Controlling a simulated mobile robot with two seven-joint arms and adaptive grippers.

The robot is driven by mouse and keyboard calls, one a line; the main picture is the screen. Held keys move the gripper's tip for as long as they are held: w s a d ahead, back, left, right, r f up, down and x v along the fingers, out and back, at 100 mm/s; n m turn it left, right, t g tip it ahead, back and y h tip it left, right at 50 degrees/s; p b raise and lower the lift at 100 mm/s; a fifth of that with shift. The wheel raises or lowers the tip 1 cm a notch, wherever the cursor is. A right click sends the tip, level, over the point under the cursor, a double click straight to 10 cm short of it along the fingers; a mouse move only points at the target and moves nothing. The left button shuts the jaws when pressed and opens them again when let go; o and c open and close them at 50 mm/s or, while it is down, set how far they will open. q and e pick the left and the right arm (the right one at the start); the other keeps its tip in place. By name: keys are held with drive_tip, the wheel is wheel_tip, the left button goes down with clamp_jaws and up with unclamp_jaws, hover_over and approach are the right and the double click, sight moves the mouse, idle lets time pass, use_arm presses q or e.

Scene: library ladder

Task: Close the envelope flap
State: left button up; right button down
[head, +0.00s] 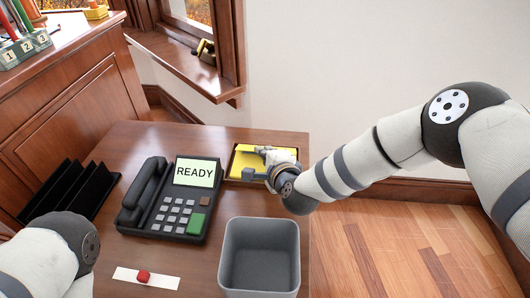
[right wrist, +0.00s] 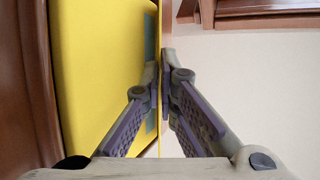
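A yellow envelope (head: 243,163) lies in a dark-rimmed tray at the back right of the desk. My right gripper (head: 256,165) is over it and hides part of it. In the right wrist view a broad yellow face (right wrist: 95,70) with a grey-blue strip fills the left side. A thin yellow edge, which looks like the flap (right wrist: 159,140) seen edge-on, runs between the fingers. The right fingertips (right wrist: 160,72) are closed together on this edge. My left arm shows at the lower left, but its gripper is out of view.
A desk phone (head: 176,200) with a READY screen stands left of the tray. A grey bin (head: 260,257) is in front, and a black rack (head: 78,188) stands at left. A white strip with a red piece (head: 143,275) lies at the front. The window sill (head: 180,62) is behind.

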drive_tip(key=c, duration=2.2)
unclamp_jaws()
drive_tip(key=shift+o, duration=0.2)
